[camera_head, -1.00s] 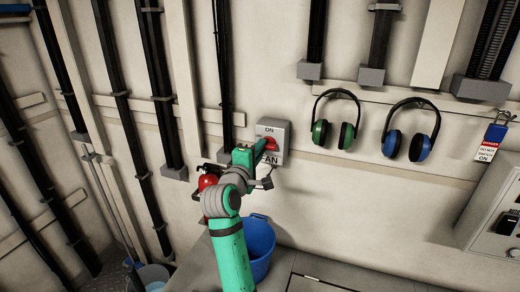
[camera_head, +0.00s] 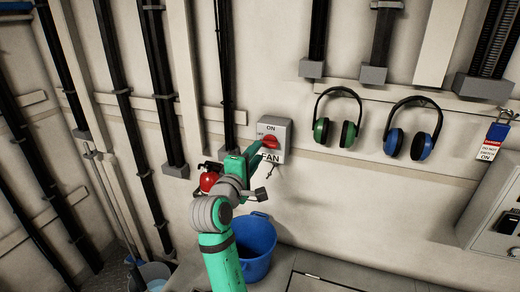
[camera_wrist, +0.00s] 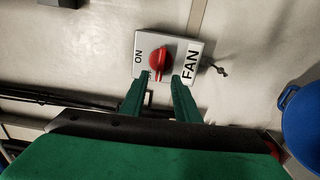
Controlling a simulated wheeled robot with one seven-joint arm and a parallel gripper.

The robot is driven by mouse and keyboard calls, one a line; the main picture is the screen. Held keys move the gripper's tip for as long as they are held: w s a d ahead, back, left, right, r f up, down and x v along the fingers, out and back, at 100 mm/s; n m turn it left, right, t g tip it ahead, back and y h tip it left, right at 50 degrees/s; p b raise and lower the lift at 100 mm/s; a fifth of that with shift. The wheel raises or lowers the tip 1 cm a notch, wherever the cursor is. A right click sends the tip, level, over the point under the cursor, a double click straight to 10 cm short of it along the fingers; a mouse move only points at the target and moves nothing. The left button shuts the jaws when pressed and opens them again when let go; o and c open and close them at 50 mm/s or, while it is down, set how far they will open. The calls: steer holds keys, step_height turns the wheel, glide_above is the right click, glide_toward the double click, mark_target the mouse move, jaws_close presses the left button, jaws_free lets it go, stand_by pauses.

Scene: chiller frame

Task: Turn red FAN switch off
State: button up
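The FAN switch is a grey-white plate (camera_head: 280,128) on the wall with a red rotary knob (camera_head: 269,143). ON is printed at its top, OFF at its left and FAN at its bottom. In the wrist view the plate (camera_wrist: 147,42) appears turned sideways, and the handle of the red knob (camera_wrist: 159,60) lies in line with the OFF mark, which is partly covered. My gripper (camera_wrist: 159,79) is open and empty, its two green fingers apart just short of the knob. In the head view my gripper (camera_head: 256,152) is at the plate's lower left.
Green earmuffs (camera_head: 320,130) and blue earmuffs (camera_head: 422,147) hang to the right. A black conduit (camera_head: 225,75) runs down the wall left of the switch.

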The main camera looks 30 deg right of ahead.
steer(key=v, duration=0.6)
steer(key=shift+f, duration=0.1)
stand_by(0.3)
steer(key=s+a+f+t+y, duration=0.1)
steer(key=a+f+y, duration=0.1)
steer(key=a+f, duration=0.5)
steer(key=s+a+f+t+y, duration=0.1)
steer(key=a+f+t+y, duration=0.15)
steer(key=f, duration=0.95)
steer(key=s+a+f+m+y, duration=0.1)
steer(key=s+a+f+y, duration=0.4)
steer(key=s+a+f, duration=0.55)
steer(key=s+a+f+m+y, duration=0.15)
steer(key=s+f, duration=0.25)
steer(key=s, duration=0.4)
steer(key=s+a+f+m+y, duration=0.1)
steer(key=s+a+f+m, duration=0.15)
steer(key=s+f, duration=0.4)
steer(key=s+a+r+m, duration=0.1)
steer(key=s+r, duration=0.1)
steer(key=s, duration=0.6)
steer(key=s+a+r+m+y, duration=0.1)
steer(key=s+r+m, duration=0.1)
steer(key=s, duration=0.7)
steer(key=shift+r+m, duration=0.3)
steer(key=shift+r, duration=0.2)
